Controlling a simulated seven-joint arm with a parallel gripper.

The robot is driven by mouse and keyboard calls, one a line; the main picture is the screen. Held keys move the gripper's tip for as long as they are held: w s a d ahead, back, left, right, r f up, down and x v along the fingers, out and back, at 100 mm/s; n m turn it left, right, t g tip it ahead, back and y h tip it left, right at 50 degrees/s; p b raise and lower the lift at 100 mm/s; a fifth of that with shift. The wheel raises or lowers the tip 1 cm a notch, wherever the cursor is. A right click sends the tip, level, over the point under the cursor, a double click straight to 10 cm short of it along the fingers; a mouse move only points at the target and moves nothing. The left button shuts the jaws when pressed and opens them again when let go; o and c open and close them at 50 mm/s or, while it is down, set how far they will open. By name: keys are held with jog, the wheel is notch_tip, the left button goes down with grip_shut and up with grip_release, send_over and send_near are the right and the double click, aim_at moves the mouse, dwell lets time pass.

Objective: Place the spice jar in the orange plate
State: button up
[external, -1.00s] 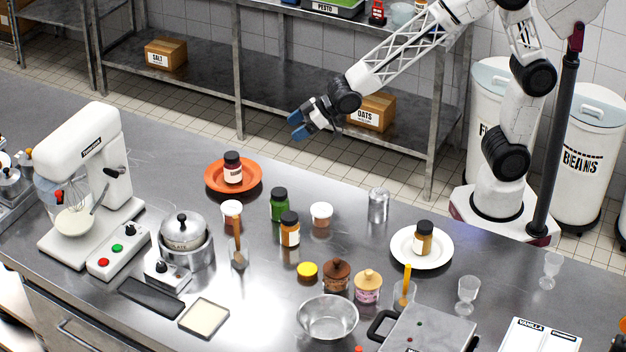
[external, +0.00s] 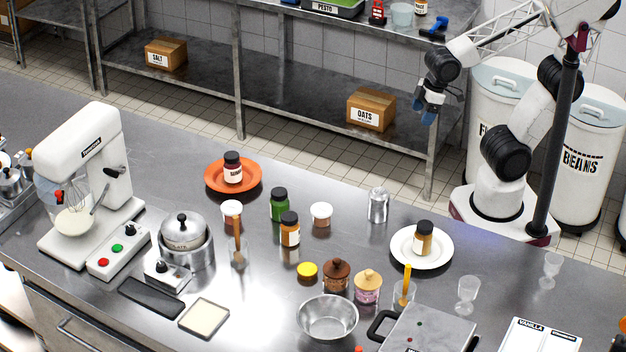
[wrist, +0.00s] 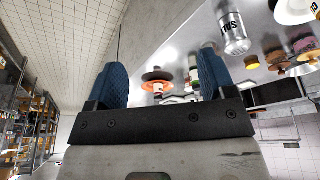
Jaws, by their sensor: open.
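The orange plate (external: 211,188) lies at the back left of the steel counter. A dark-capped jar with a white label (external: 232,170) stands upright in it. Another dark-capped jar with amber contents (external: 424,240) stands on a white plate (external: 400,254) at the right. A similar amber jar (external: 290,232) and a green jar (external: 279,205) stand mid-counter. Which one the task calls the spice jar I cannot tell. My gripper (external: 427,106) is open and empty, raised beyond the counter's back edge; its blue fingers (wrist: 160,88) frame the orange plate (wrist: 156,85) in the distance in the wrist view.
A salt can (external: 378,205), small white-topped cups, lidded pots, a steel bowl (external: 327,318) and glasses crowd the counter. A mixer (external: 85,190) stands at the left. A shelf with an oats box (external: 371,110) is behind. The counter around the orange plate is mostly clear.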

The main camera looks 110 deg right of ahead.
jog(key=shift+g, duration=0.4)
jog(key=s, duration=0.4)
jog(key=shift+s+a+f, duration=0.2)
jog(key=shift+a, duration=0.15)
